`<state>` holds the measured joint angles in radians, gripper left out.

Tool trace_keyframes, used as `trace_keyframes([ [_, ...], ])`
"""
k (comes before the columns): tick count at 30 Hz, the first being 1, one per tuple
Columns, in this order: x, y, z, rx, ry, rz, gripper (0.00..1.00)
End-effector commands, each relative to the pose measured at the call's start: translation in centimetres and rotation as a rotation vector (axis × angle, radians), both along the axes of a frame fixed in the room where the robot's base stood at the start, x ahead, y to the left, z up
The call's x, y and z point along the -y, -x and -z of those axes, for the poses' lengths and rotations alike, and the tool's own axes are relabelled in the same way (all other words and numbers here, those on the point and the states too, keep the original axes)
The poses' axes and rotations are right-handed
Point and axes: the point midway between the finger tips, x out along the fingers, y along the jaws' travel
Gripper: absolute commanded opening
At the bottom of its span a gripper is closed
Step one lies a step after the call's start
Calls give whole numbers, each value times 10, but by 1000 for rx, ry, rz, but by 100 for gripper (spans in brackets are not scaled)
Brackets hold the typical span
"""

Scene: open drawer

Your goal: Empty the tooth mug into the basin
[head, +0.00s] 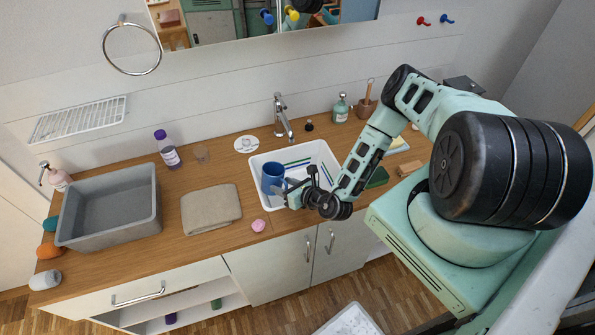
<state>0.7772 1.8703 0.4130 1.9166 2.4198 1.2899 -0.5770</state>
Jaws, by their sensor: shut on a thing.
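A blue mug (272,178) is over the left part of the white basin (258,164), below the chrome tap (282,118). It looks close to upright. My gripper (284,188) reaches in from the right and is shut on the mug at its right side. The fingertips are small and partly merge with the mug. The inside of the mug is too small to make out. Several thin green and blue sticks (297,163) lie in the basin behind the mug.
A grey tub (108,232) and a folded beige towel (210,208) lie left of the basin. A pink object (258,225) lies near the front edge. A soap bottle (341,109) stands behind the basin.

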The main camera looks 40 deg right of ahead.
Motion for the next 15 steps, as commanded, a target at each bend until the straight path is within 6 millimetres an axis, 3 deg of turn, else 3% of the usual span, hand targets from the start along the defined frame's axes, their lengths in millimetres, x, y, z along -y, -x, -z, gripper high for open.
trace_keyframes([
  [11, 22, -4, 21, -33, -240, 2, 3],
  [15, 30, -5, 16, -44, -329, 0, 3],
])
